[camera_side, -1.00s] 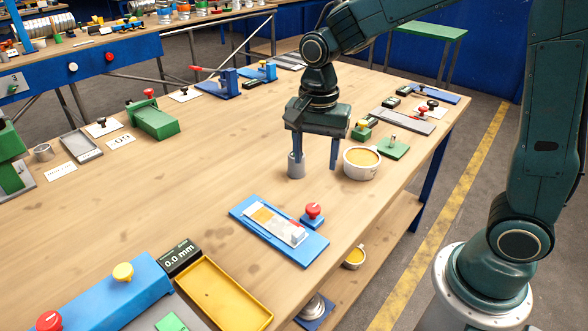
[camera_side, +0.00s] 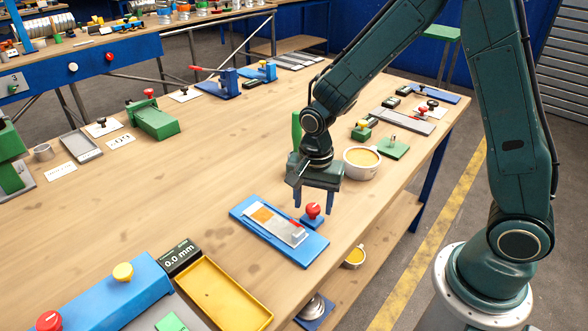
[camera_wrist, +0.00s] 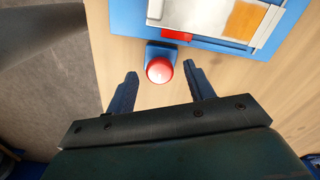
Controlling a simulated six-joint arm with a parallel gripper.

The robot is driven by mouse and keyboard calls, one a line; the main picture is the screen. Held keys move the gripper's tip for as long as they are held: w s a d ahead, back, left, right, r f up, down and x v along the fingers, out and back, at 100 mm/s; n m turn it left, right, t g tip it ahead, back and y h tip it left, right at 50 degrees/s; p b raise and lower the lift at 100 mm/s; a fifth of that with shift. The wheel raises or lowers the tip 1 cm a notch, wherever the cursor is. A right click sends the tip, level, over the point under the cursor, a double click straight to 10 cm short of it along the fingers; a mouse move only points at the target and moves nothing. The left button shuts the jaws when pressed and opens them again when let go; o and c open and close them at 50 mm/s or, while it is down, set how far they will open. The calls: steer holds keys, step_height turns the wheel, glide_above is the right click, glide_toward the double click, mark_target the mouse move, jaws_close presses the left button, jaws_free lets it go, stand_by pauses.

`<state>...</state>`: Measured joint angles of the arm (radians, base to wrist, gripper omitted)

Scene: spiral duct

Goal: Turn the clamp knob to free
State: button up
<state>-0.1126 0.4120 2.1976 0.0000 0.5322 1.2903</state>
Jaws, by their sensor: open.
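The red round knob (camera_side: 313,210) stands on a small blue block at the right edge of a flat blue plate (camera_side: 300,258). The plate carries a grey strip with an orange patch (camera_side: 262,215) and a small red piece near the knob. My gripper (camera_side: 314,201) is open, its fingers pointing down just behind the knob in the side view. In the wrist view the knob (camera_wrist: 160,69) appears between the fingertips (camera_wrist: 160,72), with a gap on both sides. The fingers hold nothing. I cannot tell the exact height of the fingertips over the knob.
A white cup with orange contents (camera_side: 362,161) stands behind my gripper to the right. A green upright piece (camera_side: 296,128) shows behind the gripper. A yellow tray (camera_side: 224,296) and a gauge reading 0.0 mm (camera_side: 180,257) lie front left. The table's middle left is clear.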

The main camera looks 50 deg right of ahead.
steer(key=shift+f, duration=0.3)
steer(key=c, duration=1)
steer(key=shift+o, duration=0.2)
